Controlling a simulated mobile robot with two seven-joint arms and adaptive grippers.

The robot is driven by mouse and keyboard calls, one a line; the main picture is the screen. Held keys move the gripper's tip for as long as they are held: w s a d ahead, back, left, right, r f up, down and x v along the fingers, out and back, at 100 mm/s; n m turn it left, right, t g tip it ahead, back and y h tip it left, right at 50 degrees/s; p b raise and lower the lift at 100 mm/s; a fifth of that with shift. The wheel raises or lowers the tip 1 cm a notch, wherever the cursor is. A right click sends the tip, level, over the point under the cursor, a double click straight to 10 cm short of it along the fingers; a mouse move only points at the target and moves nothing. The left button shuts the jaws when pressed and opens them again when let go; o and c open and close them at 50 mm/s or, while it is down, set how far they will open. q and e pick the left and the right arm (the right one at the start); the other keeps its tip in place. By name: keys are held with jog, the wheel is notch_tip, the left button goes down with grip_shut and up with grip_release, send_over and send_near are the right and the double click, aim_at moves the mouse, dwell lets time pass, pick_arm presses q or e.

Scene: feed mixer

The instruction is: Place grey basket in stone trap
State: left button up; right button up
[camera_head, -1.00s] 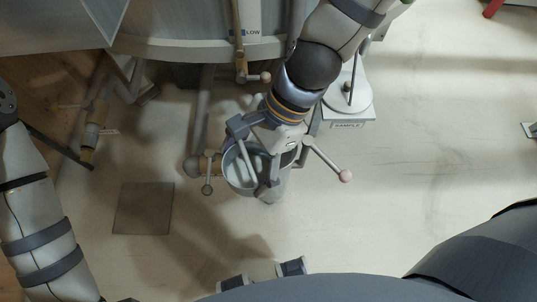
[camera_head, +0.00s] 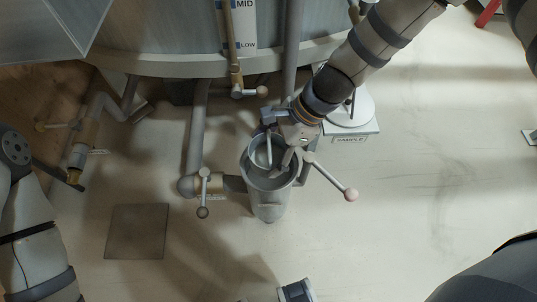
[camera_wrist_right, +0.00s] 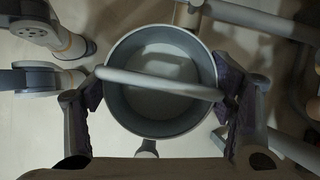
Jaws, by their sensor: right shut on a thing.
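The stone trap (camera_head: 270,203) is an upright grey cylinder at the middle of the head view, joined to a pipe on its left. The round grey basket (camera_wrist_right: 158,116) shows from above in the right wrist view, with a pale bar handle (camera_wrist_right: 165,84) across its top. My right gripper (camera_head: 280,141) is shut on this handle, its fingers at either side of the basket. In the head view the basket lines up with the trap's mouth. How deep it sits is unclear.
A valve lever (camera_head: 204,190) stands left of the trap, and another lever with a pink knob (camera_head: 335,183) sticks out to its right. The big tank (camera_head: 170,35) is behind. A stand marked SAMPLE (camera_head: 350,128) is behind right.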

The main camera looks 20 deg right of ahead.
aim_at(266, 150)
notch_tip(266, 150, down, 3)
jog(key=shift+d+f+b, duration=0.1)
jog(key=shift+f+b, duration=0.1)
jog(key=shift+b, duration=0.15)
pick_arm(q)
jog(key=shift+s+f, duration=0.25)
jog(key=shift+f, duration=0.1)
pick_arm(e)
jog(key=shift+w, duration=0.15)
jog(key=shift+f, duration=0.55)
pick_arm(q)
jog(key=shift+s+f, duration=0.25)
pick_arm(e)
jog(key=o, duration=1.3)
